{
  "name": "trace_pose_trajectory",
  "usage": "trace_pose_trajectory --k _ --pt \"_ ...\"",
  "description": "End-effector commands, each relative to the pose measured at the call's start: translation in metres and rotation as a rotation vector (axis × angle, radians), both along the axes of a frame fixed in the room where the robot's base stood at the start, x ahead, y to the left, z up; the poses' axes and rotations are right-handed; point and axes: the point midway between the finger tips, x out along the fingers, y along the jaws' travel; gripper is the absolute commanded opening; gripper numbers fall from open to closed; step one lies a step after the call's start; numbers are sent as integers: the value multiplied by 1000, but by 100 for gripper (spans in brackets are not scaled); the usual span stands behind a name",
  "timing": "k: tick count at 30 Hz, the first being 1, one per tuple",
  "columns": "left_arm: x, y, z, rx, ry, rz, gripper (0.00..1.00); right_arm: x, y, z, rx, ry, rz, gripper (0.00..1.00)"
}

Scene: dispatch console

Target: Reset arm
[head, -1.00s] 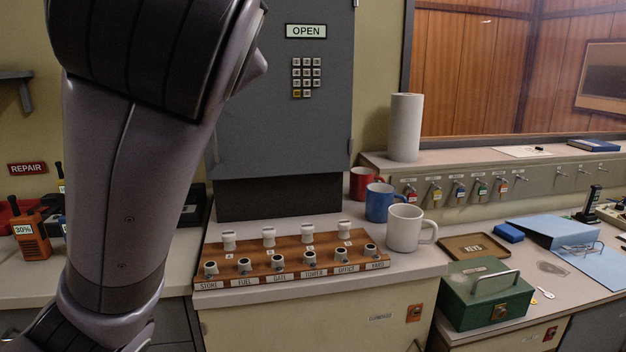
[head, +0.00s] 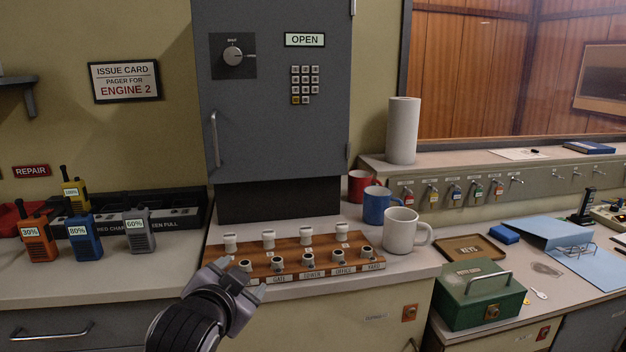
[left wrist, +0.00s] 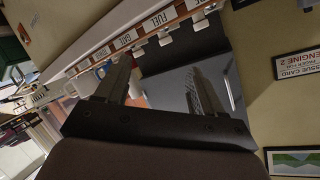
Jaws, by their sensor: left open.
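My left gripper (head: 238,280) is low in the middle of the head view, in front of the left end of the wooden peg rack (head: 290,262). It covers the rack's front left corner. In the left wrist view the two fingers of my left gripper (left wrist: 160,78) stand apart with nothing between them. The rack, with its FUEL and GATE labels, shows there at the top. I cannot tell whether the gripper touches the rack. My right gripper is out of view.
A grey cabinet (head: 270,120) with an OPEN display stands behind the rack. Several radios, including a blue one (head: 85,240), stand at left. A white mug (head: 402,232) and a green cash box (head: 480,298) are at right. The left counter's front is clear.

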Motion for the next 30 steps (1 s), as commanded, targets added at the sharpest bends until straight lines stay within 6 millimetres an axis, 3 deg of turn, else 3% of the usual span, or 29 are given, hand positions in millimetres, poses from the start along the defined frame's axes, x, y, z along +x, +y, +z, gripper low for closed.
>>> trace_pose_trajectory --k 1,6,11,15,19,24,30 --pt "-7 5 -28 -28 37 2 68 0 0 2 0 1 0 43" --pt "-38 17 -105 -137 118 8 68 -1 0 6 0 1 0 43" --pt "-81 30 -170 -237 192 33 68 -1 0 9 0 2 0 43" --pt "-128 44 -218 -322 252 66 68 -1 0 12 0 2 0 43" --pt "-177 58 -255 -392 303 104 68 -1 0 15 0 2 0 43" --pt "-230 73 -283 -463 347 149 68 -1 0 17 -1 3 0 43" --pt "-258 81 -294 -497 364 175 68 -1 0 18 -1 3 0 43"
